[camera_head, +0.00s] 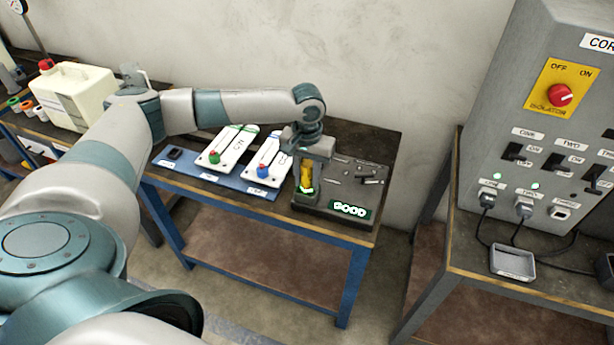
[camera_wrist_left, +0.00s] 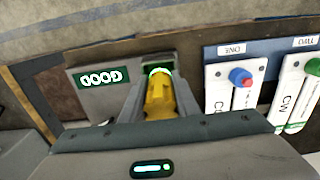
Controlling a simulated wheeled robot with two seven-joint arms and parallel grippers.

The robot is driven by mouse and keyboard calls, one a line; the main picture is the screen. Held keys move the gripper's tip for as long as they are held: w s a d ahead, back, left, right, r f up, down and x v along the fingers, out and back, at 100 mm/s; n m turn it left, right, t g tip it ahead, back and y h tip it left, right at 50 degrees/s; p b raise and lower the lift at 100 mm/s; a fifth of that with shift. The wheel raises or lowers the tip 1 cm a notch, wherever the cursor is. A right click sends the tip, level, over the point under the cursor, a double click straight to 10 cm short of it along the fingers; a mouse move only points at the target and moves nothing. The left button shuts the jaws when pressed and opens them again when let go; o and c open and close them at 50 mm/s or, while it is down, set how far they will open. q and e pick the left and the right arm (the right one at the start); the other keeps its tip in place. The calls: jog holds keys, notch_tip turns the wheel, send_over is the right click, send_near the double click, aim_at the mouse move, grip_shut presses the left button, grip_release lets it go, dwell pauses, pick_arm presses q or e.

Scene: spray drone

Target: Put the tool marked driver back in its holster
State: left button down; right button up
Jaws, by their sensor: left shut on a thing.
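My left gripper (camera_head: 307,172) is shut on a yellow tool (camera_wrist_left: 159,100), held over the left part of a dark grey tray (camera_head: 326,209) on the blue-legged bench. The tool also shows in the head view (camera_head: 307,179), with a pale green glowing ring at its lower end. In the left wrist view the ring (camera_wrist_left: 159,71) is at a dark recess in the tray; I cannot tell how deep the tool sits. No driver marking is readable. My right gripper is out of view.
A green GOOD sign (camera_head: 351,210) is on the tray's front, with small metal parts behind it. A grey control cabinet (camera_head: 545,110) is at right.

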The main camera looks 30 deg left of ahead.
pick_arm(q)
jog(key=c, duration=1.4)
grip_release()
jog(key=shift+f, duration=0.1)
jog(key=shift+o, duration=0.2)
jog(key=shift+r, duration=0.6)
notch_tip(320, 180, up, 11)
jog(key=b, duration=0.3)
